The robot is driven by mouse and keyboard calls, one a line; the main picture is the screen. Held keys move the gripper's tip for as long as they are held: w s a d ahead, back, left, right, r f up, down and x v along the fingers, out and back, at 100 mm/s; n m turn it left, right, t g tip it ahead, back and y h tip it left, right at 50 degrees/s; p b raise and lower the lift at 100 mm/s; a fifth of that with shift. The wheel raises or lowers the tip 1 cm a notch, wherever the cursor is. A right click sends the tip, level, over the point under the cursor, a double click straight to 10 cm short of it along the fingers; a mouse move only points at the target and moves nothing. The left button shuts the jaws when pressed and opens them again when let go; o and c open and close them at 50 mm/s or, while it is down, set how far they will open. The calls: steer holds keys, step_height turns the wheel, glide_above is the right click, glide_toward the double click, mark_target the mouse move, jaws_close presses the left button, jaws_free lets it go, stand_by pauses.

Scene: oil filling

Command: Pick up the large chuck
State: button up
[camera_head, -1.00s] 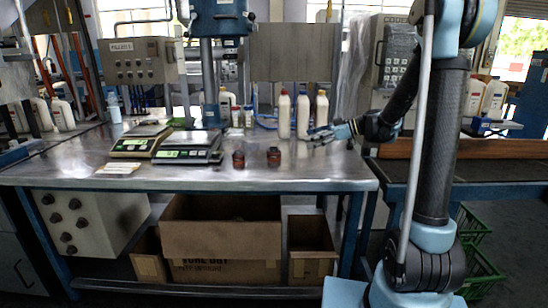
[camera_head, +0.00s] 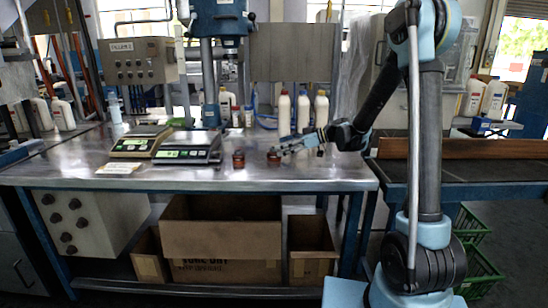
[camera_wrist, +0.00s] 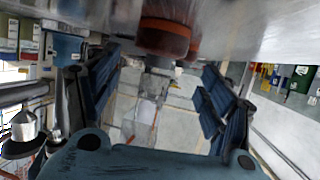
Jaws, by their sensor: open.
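Two small reddish-brown cylindrical chucks stand on the metal table near its front. The left chuck (camera_head: 238,159) stands apart from my gripper. The right one, which looks slightly larger (camera_head: 273,157), is at the tips of my gripper (camera_head: 288,149), which reaches in from the right and partly covers it. In the wrist view a reddish-brown chuck (camera_wrist: 165,36) shows at the top, ahead of and between the spread fingers of my gripper (camera_wrist: 160,88). The fingers are open with nothing between their pads. I cannot tell whether a finger touches the chuck.
Scales (camera_head: 188,146) stand left of the chucks. White bottles (camera_head: 284,114) stand behind them on the table (camera_head: 300,174). A drill press column (camera_head: 209,85) rises at the back. The front tabletop between chucks and edge is clear.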

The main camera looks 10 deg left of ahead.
mark_target(274, 153)
steer(key=x, duration=0.4)
steer(key=shift+w+a, duration=0.15)
steer(key=shift+c, duration=0.3)
steer(key=c, duration=1.4)
steer(key=shift+o, duration=0.2)
